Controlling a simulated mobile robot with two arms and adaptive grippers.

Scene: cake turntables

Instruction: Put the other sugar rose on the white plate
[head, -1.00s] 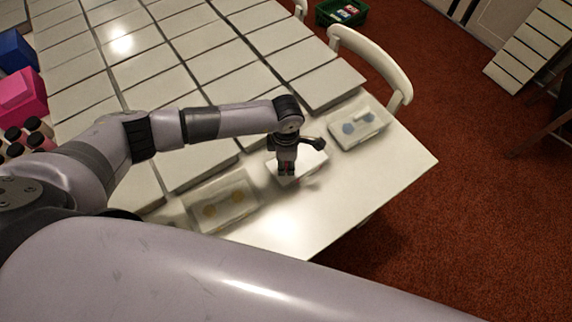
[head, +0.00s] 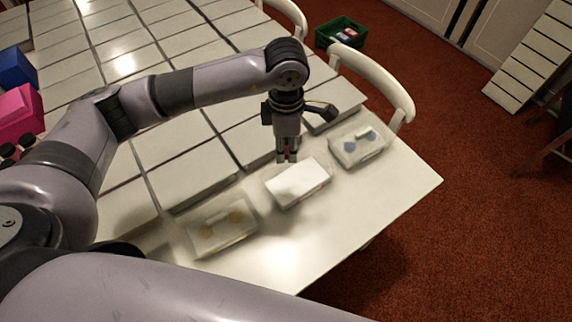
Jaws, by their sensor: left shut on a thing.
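My left gripper (head: 287,158) points down, just behind a white-topped box (head: 298,183) near the table's front edge. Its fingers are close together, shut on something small. A little dark red shows between the fingers, but I cannot make out its shape, and I cannot clearly tell a sugar rose. I cannot pick out a white plate for certain among the pale things on the table. My right gripper is not in view.
A clear-looking box with yellow discs (head: 220,225) stands left of the white-topped box, one with blue discs (head: 357,145) to its right. Flat white slabs cover much of the white table (head: 350,213). A white chair (head: 378,72) stands at its right edge.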

